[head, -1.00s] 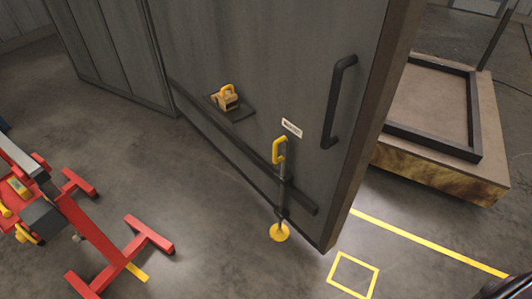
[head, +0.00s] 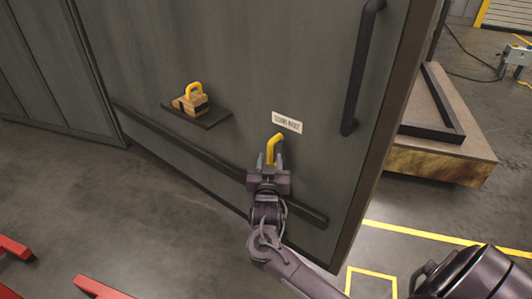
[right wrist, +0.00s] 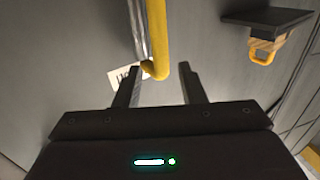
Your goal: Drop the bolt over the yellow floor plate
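The bolt's yellow handle (head: 276,140) shows on the grey door, just below a white label, in the head view. The right wrist view shows the handle (right wrist: 159,35) and its bare metal rod (right wrist: 138,28). My right gripper (head: 270,161) is in front of the handle. In the right wrist view its two fingers (right wrist: 160,70) are apart, with the handle's end between or just beyond their tips; I cannot tell whether they touch it. The lower bolt and the yellow floor plate are hidden behind my right arm. My left gripper is not in view.
A small shelf (head: 190,112) with a yellow-handled wooden block (head: 193,101) juts from the door on the left. A dark pull handle (head: 362,75) is on the right. A yellow square (head: 371,284) is marked on the floor. Red stand legs (head: 97,288) show lower left.

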